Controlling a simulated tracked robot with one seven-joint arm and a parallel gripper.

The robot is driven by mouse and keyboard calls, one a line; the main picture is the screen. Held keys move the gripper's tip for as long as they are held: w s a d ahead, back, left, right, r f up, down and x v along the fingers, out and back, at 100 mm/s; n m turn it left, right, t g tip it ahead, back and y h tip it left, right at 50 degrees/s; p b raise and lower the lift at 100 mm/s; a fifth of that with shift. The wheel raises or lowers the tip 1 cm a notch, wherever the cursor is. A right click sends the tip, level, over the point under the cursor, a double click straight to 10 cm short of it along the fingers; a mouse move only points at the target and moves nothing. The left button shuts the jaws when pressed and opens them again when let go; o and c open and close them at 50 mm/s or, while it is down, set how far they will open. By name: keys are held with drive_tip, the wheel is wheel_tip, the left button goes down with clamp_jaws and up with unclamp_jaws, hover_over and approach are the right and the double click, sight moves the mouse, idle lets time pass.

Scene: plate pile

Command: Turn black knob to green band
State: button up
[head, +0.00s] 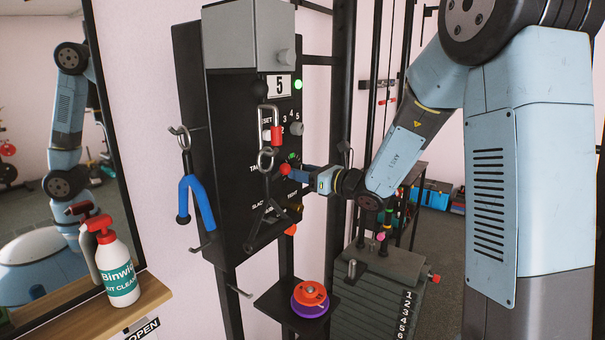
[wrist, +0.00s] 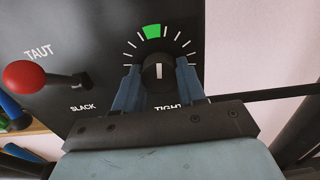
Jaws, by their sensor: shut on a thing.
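The black knob (wrist: 158,71) sits on a dark panel and has a short white line on its face. In the wrist view this line stands nearly upright; the green band (wrist: 152,31) is above the knob, slightly left of straight up, within a ring of white ticks. My gripper (wrist: 158,76) is shut on the knob, with one blue finger on each side of it. In the head view my gripper (head: 308,176) reaches the panel (head: 235,150) from the right; the knob cannot be made out there.
A red-balled lever (wrist: 24,75) stands left of the knob, near the words TAUT and SLACK. Red and purple discs (head: 310,298) lie on a shelf below.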

drive_tip(key=shift+c, duration=1.2)
drive_tip(key=shift+n, duration=0.9)
drive_tip(key=o, duration=1.1)
drive_tip(key=shift+d, duration=0.1)
drive_tip(key=v, duration=1.3)
drive_tip(key=shift+s+d, duration=0.2)
drive_tip(key=shift+d, duration=0.05)
drive_tip(key=shift+a, duration=0.1)
